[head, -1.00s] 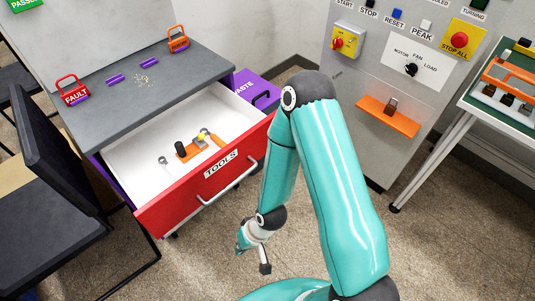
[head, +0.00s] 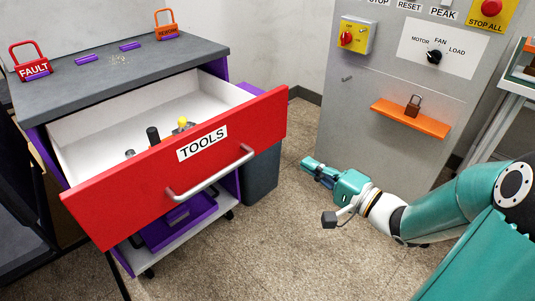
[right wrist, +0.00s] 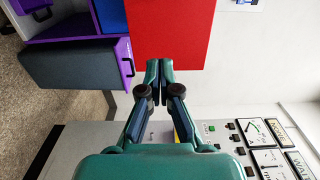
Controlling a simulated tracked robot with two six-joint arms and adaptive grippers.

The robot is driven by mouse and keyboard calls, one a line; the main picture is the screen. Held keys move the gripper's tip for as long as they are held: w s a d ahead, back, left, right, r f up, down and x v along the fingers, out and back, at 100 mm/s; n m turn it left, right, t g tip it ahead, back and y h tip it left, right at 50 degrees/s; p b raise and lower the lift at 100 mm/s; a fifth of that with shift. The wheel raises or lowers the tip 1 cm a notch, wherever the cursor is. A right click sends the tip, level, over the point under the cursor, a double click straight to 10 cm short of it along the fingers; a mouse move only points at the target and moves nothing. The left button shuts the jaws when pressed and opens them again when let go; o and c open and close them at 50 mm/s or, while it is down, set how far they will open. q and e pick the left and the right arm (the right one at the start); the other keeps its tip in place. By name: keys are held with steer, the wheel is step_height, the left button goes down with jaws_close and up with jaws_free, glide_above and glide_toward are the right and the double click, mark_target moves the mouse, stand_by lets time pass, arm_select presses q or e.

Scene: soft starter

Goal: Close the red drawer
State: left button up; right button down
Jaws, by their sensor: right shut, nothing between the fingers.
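The red drawer (head: 130,190) labelled TOOLS stands pulled out of the grey-topped cabinet, with its white inside showing. Its front carries a silver bar handle (head: 212,176). Tools with a black and a yellow top (head: 182,124) stick up inside; their lower parts are hidden behind the front. My right gripper (head: 308,163) is to the right of the drawer front, apart from it, with its fingers shut and empty. In the right wrist view the shut fingertips (right wrist: 159,66) point toward the red drawer front (right wrist: 168,32). My left gripper is not in view.
The cabinet's grey top (head: 120,75) holds a red FAULT padlock (head: 30,66), an orange padlock (head: 167,27) and purple pieces. A dark bin (head: 262,175) stands beside the cabinet. A grey panel (head: 365,100) with an orange shelf (head: 410,119) stands to the right. Floor between is clear.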

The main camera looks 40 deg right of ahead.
steer(key=w+p, duration=0.1)
steer(key=b, duration=0.2)
glide_toward(260, 134)
steer(key=w, duration=0.6)
steer(key=shift+a+f, duration=0.15)
steer(key=shift+a, duration=0.2)
steer(key=shift+w, duration=0.6)
steer(key=shift+d, duration=0.15)
steer(key=shift+w, duration=0.15)
